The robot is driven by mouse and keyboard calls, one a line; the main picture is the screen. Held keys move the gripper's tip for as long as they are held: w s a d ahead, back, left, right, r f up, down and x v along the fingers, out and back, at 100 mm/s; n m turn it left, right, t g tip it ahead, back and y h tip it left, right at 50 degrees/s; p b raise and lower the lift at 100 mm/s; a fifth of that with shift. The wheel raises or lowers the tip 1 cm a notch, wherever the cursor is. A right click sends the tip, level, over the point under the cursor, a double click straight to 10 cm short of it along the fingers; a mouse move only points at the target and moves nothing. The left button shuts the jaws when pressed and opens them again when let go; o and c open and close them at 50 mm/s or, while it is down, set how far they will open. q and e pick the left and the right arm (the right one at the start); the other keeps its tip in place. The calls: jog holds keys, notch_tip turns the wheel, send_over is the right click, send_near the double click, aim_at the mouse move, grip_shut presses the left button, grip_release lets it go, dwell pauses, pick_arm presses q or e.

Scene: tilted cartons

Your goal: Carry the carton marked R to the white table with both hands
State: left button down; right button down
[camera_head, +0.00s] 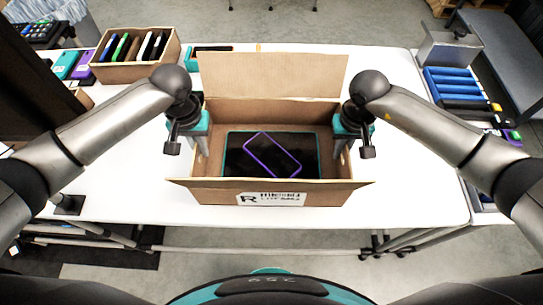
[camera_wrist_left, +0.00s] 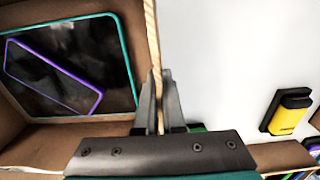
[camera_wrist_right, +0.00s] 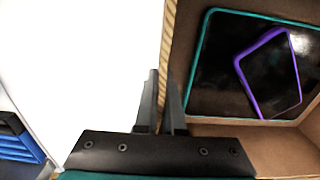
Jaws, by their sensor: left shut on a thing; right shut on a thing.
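The open carton marked R (camera_head: 215,194) is over the white table (camera_head: 425,185), its R label facing me and its back flap standing up. I cannot tell whether its base touches the tabletop. A teal-edged dark tablet (camera_head: 233,153) and a purple-edged one (camera_head: 272,153) lie inside it. My left gripper (camera_head: 201,138) is shut on the left side wall; the left wrist view shows its fingers (camera_wrist_left: 160,78) around the wall edge. My right gripper (camera_head: 347,135) is shut on the right side wall, its fingers (camera_wrist_right: 162,78) also around the edge.
A second carton (camera_head: 115,74) with several upright cases stands at the table's back left. Blue cylinders in a tray (camera_head: 455,84) are at the right. A yellow and black item (camera_wrist_left: 287,111) lies left of the carton.

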aim_at(207, 163)
pick_arm(q)
jog(key=shift+w, duration=0.15)
pick_arm(e)
jog(key=shift+w+r, duration=0.1)
jog(key=shift+w, duration=0.05)
pick_arm(q)
jog(key=shift+s+r, duration=0.1)
jog(key=shift+s, duration=0.1)
jog(key=shift+f, duration=0.2)
pick_arm(e)
jog(key=shift+f, duration=0.2)
